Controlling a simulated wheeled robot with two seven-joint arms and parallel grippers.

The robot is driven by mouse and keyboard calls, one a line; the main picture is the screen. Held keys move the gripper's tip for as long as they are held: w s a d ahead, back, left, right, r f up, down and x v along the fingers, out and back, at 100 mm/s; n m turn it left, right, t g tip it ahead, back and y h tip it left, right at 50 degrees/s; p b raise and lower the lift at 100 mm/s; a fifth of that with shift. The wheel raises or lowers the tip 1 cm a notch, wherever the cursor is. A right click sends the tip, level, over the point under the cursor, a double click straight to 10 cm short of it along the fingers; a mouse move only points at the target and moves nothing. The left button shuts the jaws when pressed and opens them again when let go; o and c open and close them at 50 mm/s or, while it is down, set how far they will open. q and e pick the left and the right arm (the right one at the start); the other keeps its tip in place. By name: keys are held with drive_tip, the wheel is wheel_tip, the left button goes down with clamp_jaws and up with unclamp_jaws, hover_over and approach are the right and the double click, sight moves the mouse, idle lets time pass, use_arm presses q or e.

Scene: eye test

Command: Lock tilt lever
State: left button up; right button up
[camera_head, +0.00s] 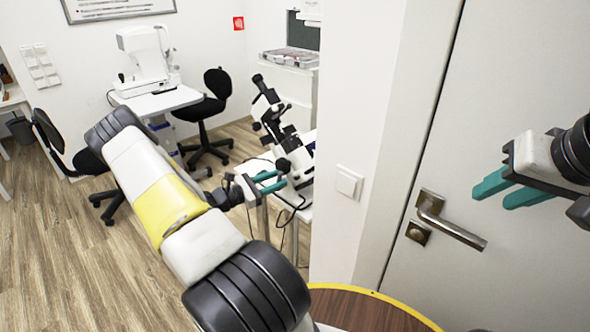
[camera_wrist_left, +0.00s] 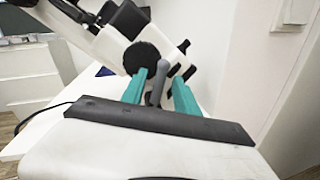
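A white and black slit-lamp-like instrument (camera_head: 272,112) with eyepieces stands on a white table beyond my left arm. My left gripper (camera_head: 276,181) is at its lower part, with teal fingers apart. In the left wrist view, a grey lever (camera_wrist_left: 157,86) stands between the open fingers of this gripper (camera_wrist_left: 159,80), below a round black knob (camera_wrist_left: 141,57). Gaps show on both sides of the lever; I cannot tell if either finger touches it. In the head view the lever is too small to make out. My right gripper (camera_head: 493,198) is open and empty, in front of the door.
A white door (camera_head: 510,110) with a metal handle (camera_head: 452,230) is at the right, near my right gripper. A wall with a switch (camera_head: 349,183) stands right of the instrument. Black chairs (camera_head: 207,110) and another white device (camera_head: 148,60) are further back. Open wooden floor lies left.

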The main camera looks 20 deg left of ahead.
use_arm(q)
clamp_jaws()
idle(1.4)
